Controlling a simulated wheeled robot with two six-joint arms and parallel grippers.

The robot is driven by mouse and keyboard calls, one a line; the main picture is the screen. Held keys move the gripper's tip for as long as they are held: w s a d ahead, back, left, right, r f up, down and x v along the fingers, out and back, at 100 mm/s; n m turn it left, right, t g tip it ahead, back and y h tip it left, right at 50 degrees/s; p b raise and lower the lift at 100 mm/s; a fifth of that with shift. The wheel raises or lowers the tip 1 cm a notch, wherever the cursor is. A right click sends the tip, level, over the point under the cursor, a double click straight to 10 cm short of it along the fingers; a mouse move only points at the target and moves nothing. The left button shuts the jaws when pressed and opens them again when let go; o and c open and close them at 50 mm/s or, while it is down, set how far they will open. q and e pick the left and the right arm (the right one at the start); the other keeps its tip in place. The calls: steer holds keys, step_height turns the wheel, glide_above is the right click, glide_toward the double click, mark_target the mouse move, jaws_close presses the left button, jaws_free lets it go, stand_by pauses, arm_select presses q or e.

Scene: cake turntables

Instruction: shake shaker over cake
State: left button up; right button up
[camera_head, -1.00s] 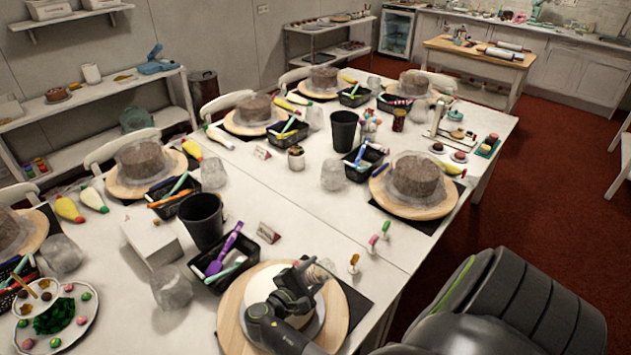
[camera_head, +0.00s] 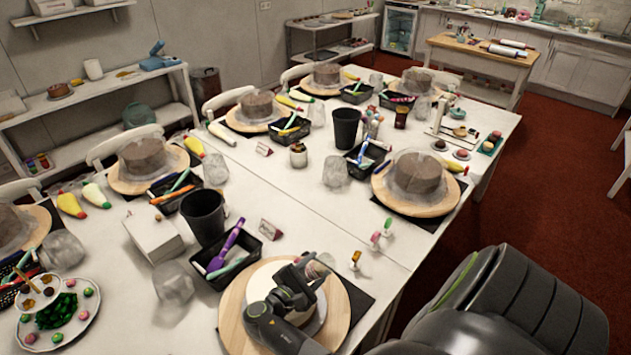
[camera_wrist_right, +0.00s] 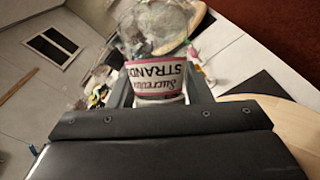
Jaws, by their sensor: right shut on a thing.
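The white cake (camera_head: 268,283) sits on a round wooden turntable board (camera_head: 233,317) at the front of the table. My right gripper (camera_head: 303,280) reaches over the cake from below in the head view and partly hides it. It is shut on the shaker (camera_head: 318,267), of which only a small part shows there. In the right wrist view the shaker (camera_wrist_right: 158,80) sits between the fingers, with a white and pink label reading STRANDS upside down and a clear part beyond it. My left gripper is not in view.
A black tray (camera_head: 213,284) with a purple tool, a black cup (camera_head: 204,218) and a clear crumpled-looking container (camera_head: 174,283) stand left of the board. Another brown cake (camera_head: 417,173) stands farther back.

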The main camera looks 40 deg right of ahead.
steer(key=shift+s+d+r+p, duration=0.35)
steer(key=shift+d+r+p, duration=0.1)
steer(key=shift+r+p, duration=0.3)
steer(key=shift+w+a+f+b, duration=0.1)
steer(key=shift+a+f+b, duration=0.05)
steer(key=shift+f+b, duration=0.25)
steer(key=shift+w+a+f+b, duration=0.1)
steer(key=shift+a+f+b, duration=0.05)
steer(key=shift+f+b, duration=0.25)
steer(key=shift+w+a, duration=0.15)
steer(key=shift+w+r, duration=0.1)
steer(key=shift+r, duration=0.05)
